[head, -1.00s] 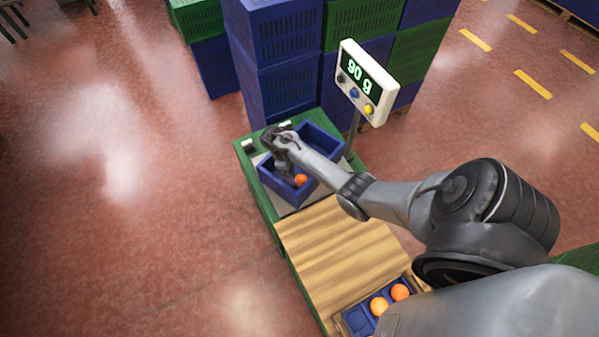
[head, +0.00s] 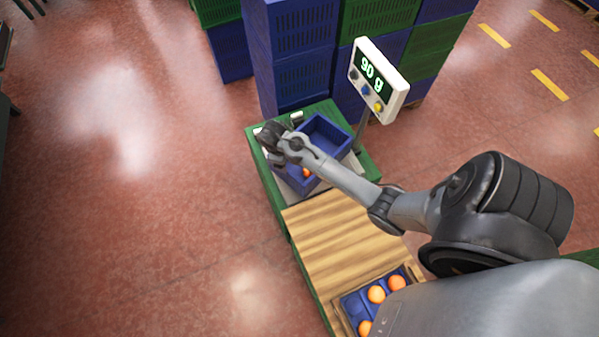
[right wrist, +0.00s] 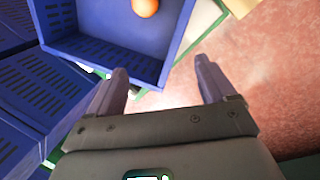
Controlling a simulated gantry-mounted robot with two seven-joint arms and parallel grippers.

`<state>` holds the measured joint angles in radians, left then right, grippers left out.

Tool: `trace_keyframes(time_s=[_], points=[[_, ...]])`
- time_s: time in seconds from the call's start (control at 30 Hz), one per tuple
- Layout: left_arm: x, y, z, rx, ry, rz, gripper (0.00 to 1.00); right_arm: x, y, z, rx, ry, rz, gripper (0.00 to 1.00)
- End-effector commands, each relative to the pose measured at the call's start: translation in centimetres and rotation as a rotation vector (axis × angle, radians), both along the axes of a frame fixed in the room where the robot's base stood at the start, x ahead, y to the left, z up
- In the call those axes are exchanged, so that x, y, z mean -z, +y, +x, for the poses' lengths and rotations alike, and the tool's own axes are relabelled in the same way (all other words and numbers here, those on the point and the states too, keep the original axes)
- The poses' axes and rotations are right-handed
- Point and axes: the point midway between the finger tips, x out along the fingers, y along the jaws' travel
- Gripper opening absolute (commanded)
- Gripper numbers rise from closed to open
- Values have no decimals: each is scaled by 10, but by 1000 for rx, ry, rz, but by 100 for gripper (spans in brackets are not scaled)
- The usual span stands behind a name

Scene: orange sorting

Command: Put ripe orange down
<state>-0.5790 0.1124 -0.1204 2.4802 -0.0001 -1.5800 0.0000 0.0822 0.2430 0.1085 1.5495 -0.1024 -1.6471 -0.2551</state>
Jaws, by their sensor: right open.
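An orange (head: 307,173) lies inside the blue crate (head: 335,133) on the scale, at the crate's near left part. It also shows in the right wrist view (right wrist: 145,7), near the top edge, on the crate floor. My right gripper (head: 268,134) is above the crate's left side in the head view. In the right wrist view its two fingers (right wrist: 160,88) are spread with nothing between them, apart from the orange and just outside the crate wall (right wrist: 110,58). My left gripper is in neither view now.
A blue tray (head: 352,302) with several oranges (head: 376,294) sits at the near end of the wooden table top (head: 335,235). Tall stacks of blue and green crates (head: 300,50) rise behind.

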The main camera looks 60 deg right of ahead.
Motion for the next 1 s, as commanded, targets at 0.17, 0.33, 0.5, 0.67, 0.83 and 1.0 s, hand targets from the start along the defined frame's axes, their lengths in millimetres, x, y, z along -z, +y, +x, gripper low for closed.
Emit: trace_keyframes(time_s=[0.17,0.33,0.5,0.67,0.83,1.0], points=[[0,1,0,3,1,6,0,-45,73,-36,-52,-186,27,84],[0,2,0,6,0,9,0,-70,141,-101,-43,-268,125,84],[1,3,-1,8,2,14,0,-96,180,-146,-8,-312,214,84],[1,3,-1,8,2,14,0,-111,195,-165,13,-329,256,84],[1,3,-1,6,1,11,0,-114,198,-168,20,-334,266,84],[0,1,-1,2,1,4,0,-114,197,-168,19,-334,265,84]])
